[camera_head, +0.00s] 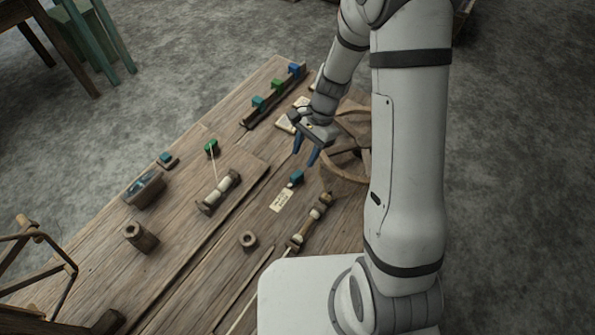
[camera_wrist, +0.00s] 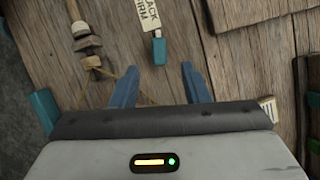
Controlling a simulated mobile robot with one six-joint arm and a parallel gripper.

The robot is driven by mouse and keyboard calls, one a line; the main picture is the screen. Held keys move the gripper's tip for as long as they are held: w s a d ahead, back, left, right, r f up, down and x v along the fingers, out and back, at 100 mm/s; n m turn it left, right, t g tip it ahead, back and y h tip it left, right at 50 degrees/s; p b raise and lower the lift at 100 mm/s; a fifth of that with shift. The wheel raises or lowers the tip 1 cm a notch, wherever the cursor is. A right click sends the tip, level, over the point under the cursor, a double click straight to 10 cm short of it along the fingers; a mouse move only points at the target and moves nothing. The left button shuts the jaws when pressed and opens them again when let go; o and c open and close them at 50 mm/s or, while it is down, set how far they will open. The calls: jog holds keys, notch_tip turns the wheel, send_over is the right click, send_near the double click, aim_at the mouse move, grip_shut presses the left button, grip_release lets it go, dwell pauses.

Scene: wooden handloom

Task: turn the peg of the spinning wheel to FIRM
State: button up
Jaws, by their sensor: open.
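The wooden spinning wheel (camera_head: 352,178) stands at the right of the bench, partly hidden behind my arm. A small blue peg (camera_head: 297,176) sits by a pale label (camera_head: 281,201). In the wrist view the blue peg (camera_wrist: 159,51) lies at the end of the label (camera_wrist: 149,14), whose words look like SLACK and FIRM. My gripper (camera_head: 305,157) is open, its two blue fingers pointing down above the peg and apart from it. In the wrist view my gripper (camera_wrist: 160,68) has its fingertips on either side of the line to the peg, with nothing between them.
A wooden spindle with pale beads (camera_head: 311,222) lies near the peg. A rack with coloured blocks (camera_head: 273,97) is at the far edge. A wooden ring (camera_head: 248,240), a spool board (camera_head: 222,190) and a dark tray (camera_head: 144,188) are on the left.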

aim_at(297, 174)
jog(key=b+x, duration=0.1)
jog(key=x, duration=0.6)
jog(key=shift+f, duration=0.1)
grip_shut()
dwell(0.3)
